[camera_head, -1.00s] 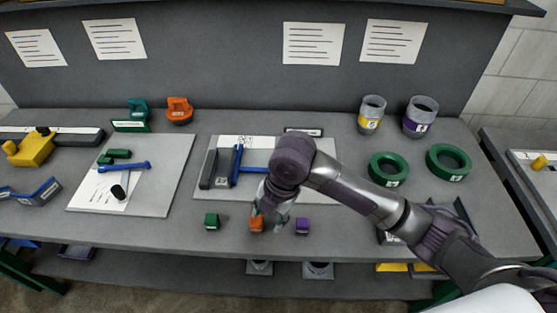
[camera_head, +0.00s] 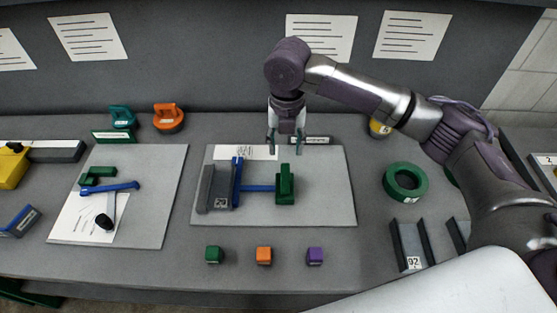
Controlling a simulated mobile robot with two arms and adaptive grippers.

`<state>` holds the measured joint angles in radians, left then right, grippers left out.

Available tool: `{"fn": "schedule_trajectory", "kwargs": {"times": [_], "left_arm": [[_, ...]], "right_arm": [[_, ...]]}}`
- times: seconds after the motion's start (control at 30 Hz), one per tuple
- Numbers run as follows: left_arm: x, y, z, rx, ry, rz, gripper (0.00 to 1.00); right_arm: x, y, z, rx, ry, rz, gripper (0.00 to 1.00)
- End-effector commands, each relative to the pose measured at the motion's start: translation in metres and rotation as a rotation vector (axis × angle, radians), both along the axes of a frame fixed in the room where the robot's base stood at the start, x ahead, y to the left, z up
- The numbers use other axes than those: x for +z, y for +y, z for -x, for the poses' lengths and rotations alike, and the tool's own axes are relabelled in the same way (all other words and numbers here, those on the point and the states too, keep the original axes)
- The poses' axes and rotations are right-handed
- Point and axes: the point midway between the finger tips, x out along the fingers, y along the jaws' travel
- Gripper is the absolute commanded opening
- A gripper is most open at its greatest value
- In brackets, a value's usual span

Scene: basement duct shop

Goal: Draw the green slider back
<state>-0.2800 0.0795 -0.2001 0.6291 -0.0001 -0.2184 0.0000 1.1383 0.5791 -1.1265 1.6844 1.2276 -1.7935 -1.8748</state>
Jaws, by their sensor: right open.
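The green slider (camera_head: 285,184) is an upright green block at the right end of a blue bar (camera_head: 258,188). The bar runs left to a blue upright piece beside a grey block on the light grey board (camera_head: 335,205). My right gripper (camera_head: 286,146) points down just behind the slider, near the board's back edge. Its fingers are apart with nothing seen between them. Whether it touches the slider cannot be told. My left gripper is not in view.
Green (camera_head: 213,255), orange (camera_head: 264,256) and purple (camera_head: 315,256) cubes sit in front of the board. A second board (camera_head: 150,220) with a blue lever lies left. Green rings (camera_head: 405,182) and a grey channel piece (camera_head: 409,245) are at right. A small label plate (camera_head: 318,140) stands behind the board.

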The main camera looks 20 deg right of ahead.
Motion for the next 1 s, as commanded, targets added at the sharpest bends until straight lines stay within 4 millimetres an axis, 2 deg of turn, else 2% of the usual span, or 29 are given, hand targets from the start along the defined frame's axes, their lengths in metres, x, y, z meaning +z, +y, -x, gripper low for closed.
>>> {"fn": "schedule_trajectory", "kwargs": {"times": [0.1, 0.23, 0.4, 0.5, 0.63, 0.8, 0.9, 1.0], "left_arm": [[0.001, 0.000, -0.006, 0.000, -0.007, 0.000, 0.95], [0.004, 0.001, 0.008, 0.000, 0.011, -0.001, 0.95], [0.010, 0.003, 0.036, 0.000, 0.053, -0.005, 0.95], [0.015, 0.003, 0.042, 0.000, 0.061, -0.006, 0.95], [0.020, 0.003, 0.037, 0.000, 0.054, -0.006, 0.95], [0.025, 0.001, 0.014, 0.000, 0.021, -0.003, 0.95], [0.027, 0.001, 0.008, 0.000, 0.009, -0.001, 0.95], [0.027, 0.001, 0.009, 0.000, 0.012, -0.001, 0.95]], "right_arm": [[-0.003, -0.001, 0.000, 0.002, 0.002, 0.001, 0.50], [-0.017, -0.001, 0.001, 0.001, 0.007, 0.002, 0.50], [-0.050, -0.001, 0.001, 0.000, 0.006, 0.002, 0.50], [-0.072, -0.001, 0.002, 0.000, 0.007, 0.002, 0.50], [-0.098, -0.001, 0.002, 0.000, 0.006, 0.001, 0.50], [-0.124, 0.000, 0.002, 0.001, 0.003, 0.001, 0.50], [-0.132, -0.001, 0.002, 0.001, 0.002, 0.001, 0.50], [-0.137, -0.001, 0.001, 0.001, 0.001, 0.002, 0.50]]}}
